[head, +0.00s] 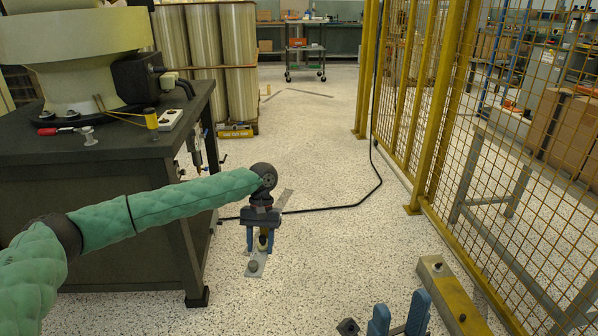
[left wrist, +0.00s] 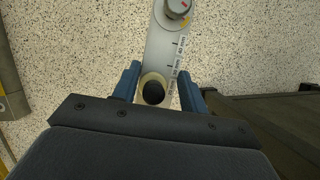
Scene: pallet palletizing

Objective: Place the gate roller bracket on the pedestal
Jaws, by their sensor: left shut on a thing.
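The gate roller bracket (head: 257,258) is a flat grey metal strip with a grey round knob at its near end. In the left wrist view the bracket (left wrist: 161,47) shows dark markings, the knob and a cream disc with a black centre. My left gripper (head: 261,248) points down with its blue fingers shut on the bracket, around the disc. It also shows in the left wrist view (left wrist: 160,93). My right gripper (head: 400,318) is at the bottom edge, its blue fingers apart with nothing seen between them. I cannot surely identify the pedestal.
A dark workbench (head: 95,215) with a machine stands at left. A yellow mesh fence (head: 470,150) runs along the right. A yellow-topped grey block (head: 452,297) lies by the fence. A black cable (head: 330,208) crosses the floor. The middle floor is open, with a cart (head: 305,50) far back.

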